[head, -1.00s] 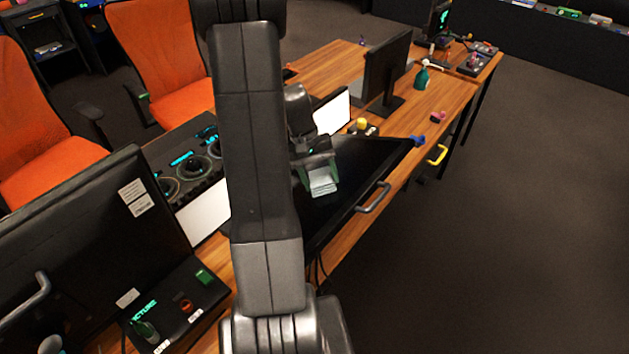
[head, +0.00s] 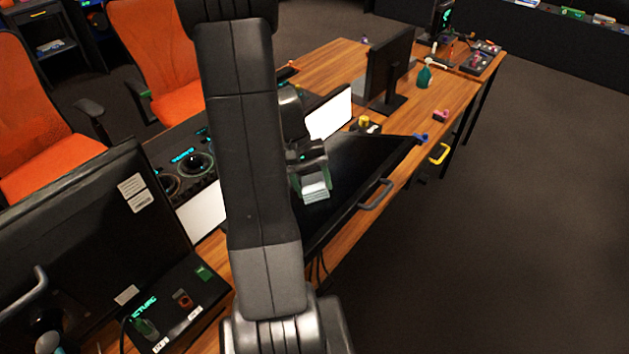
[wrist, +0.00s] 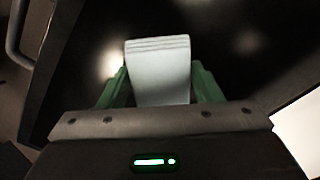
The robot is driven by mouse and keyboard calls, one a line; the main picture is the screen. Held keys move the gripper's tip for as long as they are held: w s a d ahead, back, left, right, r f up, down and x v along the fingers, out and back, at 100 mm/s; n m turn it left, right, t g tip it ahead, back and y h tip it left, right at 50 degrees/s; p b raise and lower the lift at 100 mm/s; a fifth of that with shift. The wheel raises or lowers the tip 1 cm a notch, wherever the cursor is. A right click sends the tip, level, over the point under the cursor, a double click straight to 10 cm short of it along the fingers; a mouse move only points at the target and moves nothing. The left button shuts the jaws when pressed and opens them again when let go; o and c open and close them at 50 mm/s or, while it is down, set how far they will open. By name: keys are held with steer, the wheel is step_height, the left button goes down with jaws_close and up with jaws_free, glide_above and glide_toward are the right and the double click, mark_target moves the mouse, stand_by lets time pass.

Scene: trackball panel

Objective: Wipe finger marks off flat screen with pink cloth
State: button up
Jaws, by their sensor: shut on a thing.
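The flat screen (head: 362,165) lies tilted on the desk, black and glossy, with a grey handle on its near edge. My gripper (head: 314,187) is over the left part of this screen. In the wrist view, the green fingers of my gripper (wrist: 160,82) are shut on a folded cloth (wrist: 159,65). The cloth looks whitish grey here, not clearly pink. It also shows pale below the fingers in the head view (head: 316,194). The dark screen fills the wrist view behind it (wrist: 240,80), with blurred bright spots. I cannot tell finger marks from reflections, nor whether the cloth touches the screen.
An upright monitor (head: 386,75), a green bottle (head: 424,78) and a small pink object (head: 441,116) stand beyond the screen. A trackball panel (head: 190,160) is left of my arm. A large monitor back (head: 85,235) is near left. Open floor lies right.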

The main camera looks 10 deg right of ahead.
steer(key=shift+s+f, duration=0.15)
steer(key=shift+s, duration=0.1)
steer(key=shift+p+v, duration=2.3)
steer(key=shift+v, duration=0.85)
steer(key=shift+w, duration=0.1)
steer(key=shift+p+v, duration=1.15)
steer(key=shift+v, duration=0.35)
